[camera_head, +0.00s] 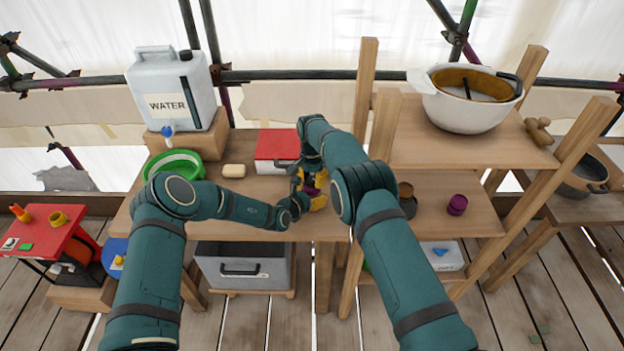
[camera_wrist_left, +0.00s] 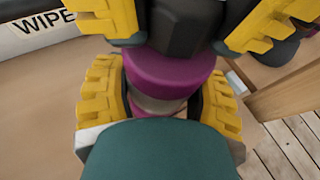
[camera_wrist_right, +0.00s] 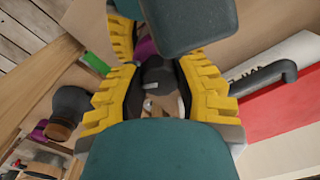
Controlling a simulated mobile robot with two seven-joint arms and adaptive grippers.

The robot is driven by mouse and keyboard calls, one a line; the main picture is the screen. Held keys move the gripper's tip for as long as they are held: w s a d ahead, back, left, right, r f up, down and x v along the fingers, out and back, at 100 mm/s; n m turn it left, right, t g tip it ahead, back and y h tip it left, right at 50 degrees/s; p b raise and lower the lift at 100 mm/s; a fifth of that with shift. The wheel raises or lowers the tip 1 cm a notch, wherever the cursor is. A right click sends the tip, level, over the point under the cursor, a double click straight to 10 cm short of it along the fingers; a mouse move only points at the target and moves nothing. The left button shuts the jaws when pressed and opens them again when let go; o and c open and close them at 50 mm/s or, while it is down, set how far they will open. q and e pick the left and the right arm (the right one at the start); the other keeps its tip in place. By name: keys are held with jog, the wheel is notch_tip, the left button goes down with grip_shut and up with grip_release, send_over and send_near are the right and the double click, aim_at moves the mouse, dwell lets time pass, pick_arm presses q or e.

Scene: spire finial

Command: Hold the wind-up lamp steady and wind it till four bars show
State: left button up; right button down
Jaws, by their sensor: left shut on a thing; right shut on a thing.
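The wind-up lamp (camera_head: 311,187) is a small purple and dark piece at the workbench's front edge, mostly covered by my grippers. My left gripper (camera_head: 304,203) is shut on its purple body, which fills the space between the yellow fingers in the left wrist view (camera_wrist_left: 165,75). My right gripper (camera_head: 308,178) is beside it from above, shut on the lamp's dark end part; that dark part shows between the fingers in the right wrist view (camera_wrist_right: 157,78). I cannot make out a crank's angle. No charge bars are visible in any view.
A red-lidded white box (camera_head: 276,147) stands just behind the grippers. A soap bar (camera_head: 233,171), green basin (camera_head: 172,160) and water jug (camera_head: 172,88) are to the left.

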aim_at(312, 178)
dwell(0.3)
jog(key=c, duration=0.6)
grip_release()
notch_tip(312, 178, up, 12)
jog(key=shift+r, duration=0.1)
